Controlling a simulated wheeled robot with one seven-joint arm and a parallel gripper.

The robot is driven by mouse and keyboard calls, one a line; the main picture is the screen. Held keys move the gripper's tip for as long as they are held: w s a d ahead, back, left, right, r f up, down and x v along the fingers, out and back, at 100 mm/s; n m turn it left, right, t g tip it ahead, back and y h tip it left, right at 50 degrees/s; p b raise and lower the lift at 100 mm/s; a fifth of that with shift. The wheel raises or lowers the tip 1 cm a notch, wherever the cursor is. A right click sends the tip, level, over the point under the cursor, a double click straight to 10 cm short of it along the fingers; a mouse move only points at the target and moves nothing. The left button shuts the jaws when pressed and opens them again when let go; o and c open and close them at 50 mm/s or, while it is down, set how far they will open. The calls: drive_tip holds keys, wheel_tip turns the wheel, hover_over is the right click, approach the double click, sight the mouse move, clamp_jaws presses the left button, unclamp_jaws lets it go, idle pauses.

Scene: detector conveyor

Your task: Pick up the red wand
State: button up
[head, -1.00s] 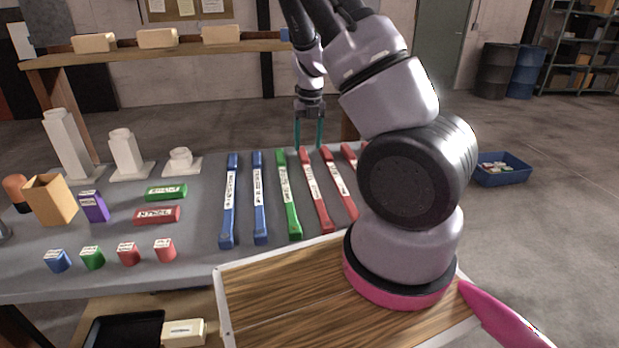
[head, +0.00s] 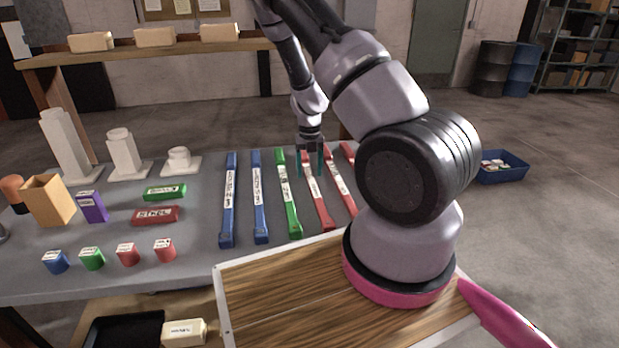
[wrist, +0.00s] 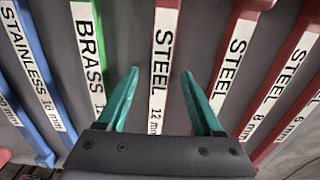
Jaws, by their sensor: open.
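Several red wands lie side by side on the grey table, each with a white label. The leftmost red wand (head: 317,193) shows in the wrist view (wrist: 162,65) with the label "STEEL 12 mm". Other red wands (head: 339,178) lie to its right; in the wrist view their labels read "STEEL" with 8 mm and 6 mm. My gripper (head: 310,172) is open, fingers pointing down at the 12 mm red wand. In the wrist view the teal fingers (wrist: 161,72) stand one on each side of that wand, apart from it. Its near part is hidden behind the gripper body.
A green wand (head: 288,195) labelled "BRASS" lies just left, then two blue wands (head: 258,198). Small blocks, a tan box (head: 48,200) and white stepped pieces (head: 66,143) stand on the left. A blue bin (head: 503,168) is on the floor at right.

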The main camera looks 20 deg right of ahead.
drive_tip(key=shift+f, duration=0.4)
clamp_jaws()
drive_tip(key=shift+r, duration=0.15)
